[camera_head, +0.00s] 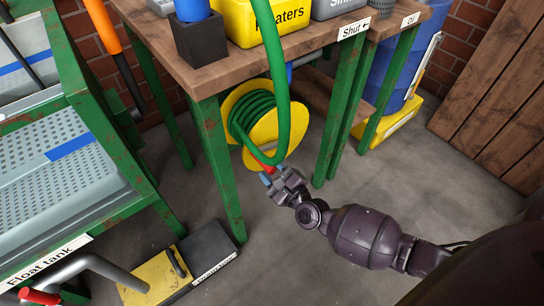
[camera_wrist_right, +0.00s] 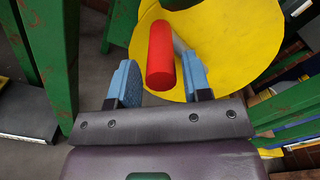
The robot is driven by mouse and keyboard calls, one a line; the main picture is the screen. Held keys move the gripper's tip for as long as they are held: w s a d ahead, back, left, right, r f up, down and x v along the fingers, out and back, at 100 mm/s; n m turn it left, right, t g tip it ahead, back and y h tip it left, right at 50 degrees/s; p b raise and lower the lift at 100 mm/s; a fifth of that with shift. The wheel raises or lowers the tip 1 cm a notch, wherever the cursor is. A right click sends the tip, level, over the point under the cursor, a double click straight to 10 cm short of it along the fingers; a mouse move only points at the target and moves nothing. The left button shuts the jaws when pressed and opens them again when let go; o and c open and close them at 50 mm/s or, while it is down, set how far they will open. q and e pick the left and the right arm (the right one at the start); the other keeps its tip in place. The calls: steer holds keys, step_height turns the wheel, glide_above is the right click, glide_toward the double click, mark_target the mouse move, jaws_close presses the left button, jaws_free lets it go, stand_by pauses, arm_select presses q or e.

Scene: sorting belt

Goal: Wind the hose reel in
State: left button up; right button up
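The hose reel has yellow flanges (camera_head: 298,126) and stands under the workbench. Green hose (camera_head: 250,108) is wound on it, and a loose length runs up over the bench front. The reel's red crank handle (camera_head: 265,166) shows at its lower front. My right gripper (camera_head: 271,179) is at this handle, reaching in from the right. In the right wrist view the yellow flange (camera_wrist_right: 235,45) fills the back, and the red handle (camera_wrist_right: 160,55) lies between or just beyond the blue-padded fingers (camera_wrist_right: 160,85). Gaps show on both sides, so the gripper is open. My left gripper is out of view.
Green bench legs (camera_head: 219,165) stand beside the reel. The wooden benchtop (camera_head: 207,75) carries bins. The float tank's green frame (camera_head: 125,165) is at left, with a red-ended lever (camera_head: 38,297) below. A yellow-and-black box (camera_head: 150,280) sits on the floor.

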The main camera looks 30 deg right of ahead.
steer(key=shift+o, duration=0.7)
steer(key=s+p, duration=0.1)
steer(key=s, duration=0.9)
steer(key=shift+s+d+p, duration=0.35)
steer(key=shift+d, duration=0.05)
